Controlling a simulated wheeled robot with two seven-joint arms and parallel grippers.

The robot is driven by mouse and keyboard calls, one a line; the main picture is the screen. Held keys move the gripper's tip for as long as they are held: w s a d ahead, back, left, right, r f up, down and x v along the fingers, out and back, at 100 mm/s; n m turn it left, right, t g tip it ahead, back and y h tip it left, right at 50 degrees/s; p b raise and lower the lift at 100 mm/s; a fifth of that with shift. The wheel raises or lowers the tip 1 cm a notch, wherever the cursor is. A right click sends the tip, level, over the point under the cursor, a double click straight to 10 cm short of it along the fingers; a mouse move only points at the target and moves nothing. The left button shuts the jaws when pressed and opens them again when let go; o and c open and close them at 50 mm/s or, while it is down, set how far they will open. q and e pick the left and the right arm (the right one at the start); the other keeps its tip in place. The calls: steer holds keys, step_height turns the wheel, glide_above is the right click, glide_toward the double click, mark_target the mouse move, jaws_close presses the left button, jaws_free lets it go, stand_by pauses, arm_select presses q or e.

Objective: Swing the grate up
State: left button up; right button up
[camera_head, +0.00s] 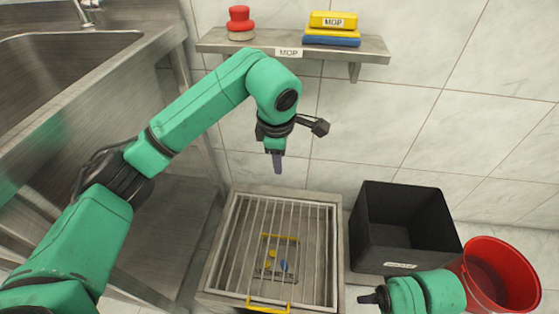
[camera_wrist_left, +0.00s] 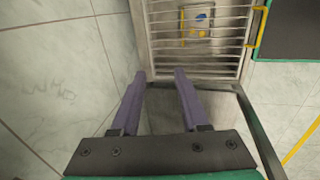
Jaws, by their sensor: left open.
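The metal grate (camera_head: 245,235) lies flat over a square steel-framed pit on the floor. A yellow handle (camera_head: 268,305) is on its near edge. Through the bars I see a small panel (camera_head: 276,268) with yellow and blue parts, and a yellow bar above it. My left gripper (camera_head: 277,165) points down above the far edge of the frame, apart from the grate. In the left wrist view its two purple fingers (camera_wrist_left: 160,74) are spread and empty, with the grate (camera_wrist_left: 195,55) ahead and its yellow handle (camera_wrist_left: 259,27) to the right.
A black bin (camera_head: 375,238) stands right of the pit, with a red bucket (camera_head: 482,248) beyond it. A wall shelf (camera_head: 225,46) holds red and yellow items behind my left arm. A steel sink unit (camera_head: 165,110) stands at the left.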

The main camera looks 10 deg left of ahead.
arm_select(q)
steer(key=shift+f, duration=0.3)
jaws_close()
arm_select(e)
steer(key=shift+r, duration=0.15)
arm_select(q)
steer(key=c, duration=0.6)
jaws_free()
steer(key=shift+c, duration=0.2)
steer(key=o, duration=0.6)
steer(key=shift+o, duration=0.2)
steer(key=shift+r, duration=0.1)
steer(key=p+v, duration=0.3)
steer(key=v, duration=1.1)
steer(key=shift+r, duration=0.2)
arm_select(e)
step_height(320, 180, down, 8)
steer(key=shift+w+d+f, duration=0.2)
steer(key=shift+w+d, duration=0.05)
steer(key=shift+w, duration=0.2)
